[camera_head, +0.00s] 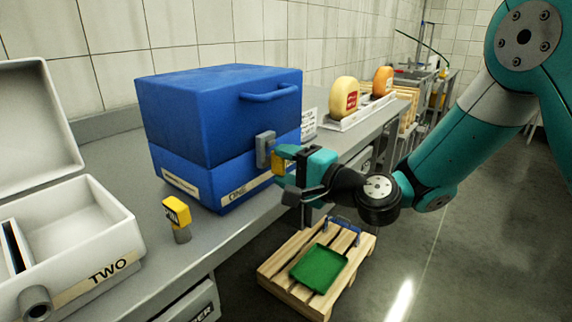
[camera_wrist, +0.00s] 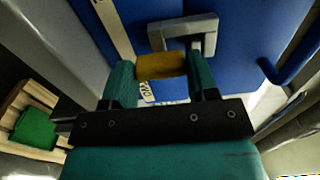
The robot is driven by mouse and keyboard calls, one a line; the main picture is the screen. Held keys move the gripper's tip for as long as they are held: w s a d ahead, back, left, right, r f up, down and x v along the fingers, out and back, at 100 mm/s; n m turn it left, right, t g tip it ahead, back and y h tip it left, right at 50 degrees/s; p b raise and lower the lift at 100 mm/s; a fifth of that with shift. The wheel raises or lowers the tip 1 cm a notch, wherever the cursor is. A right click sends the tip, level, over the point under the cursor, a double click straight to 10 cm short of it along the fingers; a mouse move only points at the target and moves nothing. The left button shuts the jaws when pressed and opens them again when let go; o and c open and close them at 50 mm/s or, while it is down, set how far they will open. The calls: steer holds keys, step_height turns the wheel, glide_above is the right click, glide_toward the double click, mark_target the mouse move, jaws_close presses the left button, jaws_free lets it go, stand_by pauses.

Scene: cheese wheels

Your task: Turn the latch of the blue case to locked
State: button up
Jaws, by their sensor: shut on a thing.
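The blue case (camera_head: 222,125) stands on the bench with its lid down and a label reading ONE on its front. A grey latch (camera_head: 264,148) sits on the front across the seam, and it also shows in the wrist view (camera_wrist: 185,32). My gripper (camera_head: 287,165) is at the front of the case, just right of the latch. In the wrist view its teal fingers (camera_wrist: 162,78) are shut on a yellow handle (camera_wrist: 160,65), which lies close against the grey latch part and looks like its grip. The fingers partly hide where the handle joins the latch.
An open white case (camera_head: 75,225) marked TWO stands at left. A small yellow-topped item (camera_head: 177,214) stands on the bench between the cases. Cheese wheels (camera_head: 345,97) stand on a tray behind. A pallet (camera_head: 272,268) with a green tray (camera_head: 319,269) lies below.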

steer(key=o, duration=0.9)
steer(key=shift+d, duration=0.15)
steer(key=b+v, duration=1.2)
steer(key=v, duration=0.5)
steer(key=shift+s+f, duration=0.1)
steer(key=shift+s, duration=0.05)
